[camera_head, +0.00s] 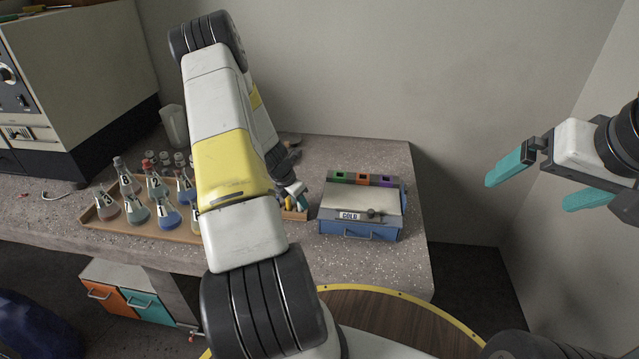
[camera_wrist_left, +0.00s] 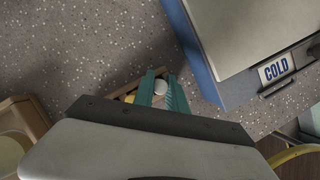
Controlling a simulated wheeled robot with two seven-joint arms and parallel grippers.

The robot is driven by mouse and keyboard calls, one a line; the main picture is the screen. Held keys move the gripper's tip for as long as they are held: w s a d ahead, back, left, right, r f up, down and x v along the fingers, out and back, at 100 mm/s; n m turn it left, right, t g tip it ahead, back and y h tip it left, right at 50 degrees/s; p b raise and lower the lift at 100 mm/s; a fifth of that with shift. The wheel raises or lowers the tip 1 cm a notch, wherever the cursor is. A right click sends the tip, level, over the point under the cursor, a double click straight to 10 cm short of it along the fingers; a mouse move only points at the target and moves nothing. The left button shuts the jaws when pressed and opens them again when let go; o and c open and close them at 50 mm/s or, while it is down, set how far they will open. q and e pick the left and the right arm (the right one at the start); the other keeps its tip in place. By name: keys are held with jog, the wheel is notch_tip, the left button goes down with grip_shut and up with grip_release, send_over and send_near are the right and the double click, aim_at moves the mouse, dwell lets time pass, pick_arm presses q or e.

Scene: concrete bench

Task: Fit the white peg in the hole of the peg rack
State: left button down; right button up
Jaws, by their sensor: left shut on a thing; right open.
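My left gripper (camera_head: 298,190) is over the bench, just left of the blue cold box, mostly hidden behind my own arm. In the left wrist view its two teal fingers (camera_wrist_left: 161,88) are shut on the white peg (camera_wrist_left: 160,87), whose round white end shows between them. A bar with green, orange and purple squares, each with a dark opening, looks like the peg rack (camera_head: 350,178); it stands behind the cold box's lid. My right gripper (camera_head: 527,193) is open and empty, in the air off the bench's right side.
The blue cold box (camera_head: 360,229) sits near the bench's right end. A small wooden tray (camera_head: 295,214) with yellow and orange pieces lies below my left gripper. A tray of flasks (camera_head: 103,224) and a large cabinet (camera_head: 80,70) are further left. Bench right of the cold box is clear.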

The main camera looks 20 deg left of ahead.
pick_arm(q)
jog(key=shift+f, duration=0.1)
jog(key=c, duration=1.3)
grip_release()
jog(key=v, duration=0.7)
jog(key=shift+s+r, duration=0.1)
jog(key=shift+r, duration=0.3)
